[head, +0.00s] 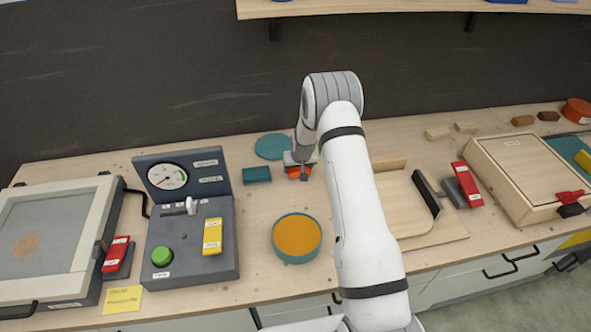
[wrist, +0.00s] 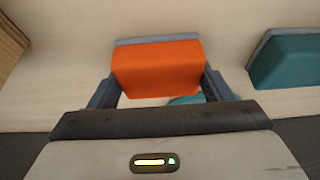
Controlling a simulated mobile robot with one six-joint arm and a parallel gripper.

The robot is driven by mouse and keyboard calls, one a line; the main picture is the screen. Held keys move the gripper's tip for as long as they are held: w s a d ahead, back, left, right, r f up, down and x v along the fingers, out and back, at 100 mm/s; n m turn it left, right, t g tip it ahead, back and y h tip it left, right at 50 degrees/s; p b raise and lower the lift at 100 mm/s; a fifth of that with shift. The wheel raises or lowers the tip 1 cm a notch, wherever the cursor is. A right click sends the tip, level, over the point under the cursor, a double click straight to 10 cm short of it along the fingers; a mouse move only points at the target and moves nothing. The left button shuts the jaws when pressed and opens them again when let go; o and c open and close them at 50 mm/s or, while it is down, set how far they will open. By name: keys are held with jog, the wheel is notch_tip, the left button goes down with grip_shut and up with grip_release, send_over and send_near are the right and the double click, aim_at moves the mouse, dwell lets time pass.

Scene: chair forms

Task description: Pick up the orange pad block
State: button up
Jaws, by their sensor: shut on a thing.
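The orange pad block (wrist: 157,68) is a small orange block with a grey-blue layer along one edge. In the wrist view it lies between the two fingers of my gripper (wrist: 158,88), which is shut on it. In the head view the orange block (head: 299,171) shows only in part beneath my gripper (head: 303,172), at the back middle of the worktop. My gripper hides much of it there. I cannot tell whether the block touches the worktop.
A teal block (head: 257,175) lies just left of my gripper, and a teal disc (head: 273,147) lies behind it. A round teal dish with an orange top (head: 297,238) stands nearer the front. A grey gauge console (head: 190,240) is left; a wooden tray (head: 405,205) is right.

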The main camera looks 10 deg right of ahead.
notch_tip(320, 180, up, 10)
jog(key=b, duration=0.3)
jog(key=o, duration=0.5)
jog(key=shift+c, duration=0.2)
jog(key=c, duration=0.3)
jog(key=shift+c, duration=0.2)
